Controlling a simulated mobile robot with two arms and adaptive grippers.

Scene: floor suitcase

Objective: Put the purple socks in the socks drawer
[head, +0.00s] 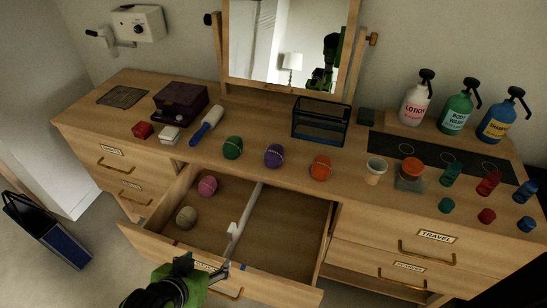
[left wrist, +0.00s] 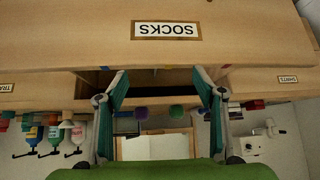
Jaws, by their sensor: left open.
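The purple socks (head: 273,155) are a rolled ball on the dresser top, between a green ball (head: 232,147) and an orange ball (head: 320,167). The socks drawer (head: 290,288) is pulled open below them; its SOCKS label (left wrist: 166,29) shows upside down in the left wrist view. A divider splits it. A pink ball (head: 207,186) and a beige ball (head: 186,217) lie in its left compartment; the right one is empty. My left gripper (head: 204,268) is open and empty at the drawer's front edge; its spread fingers show in the left wrist view (left wrist: 162,84). My right gripper is not in view.
A wire basket (head: 320,122), a mirror (head: 285,45) and a purple box (head: 180,101) stand behind. A blue bag (head: 50,235) stands on the floor at left.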

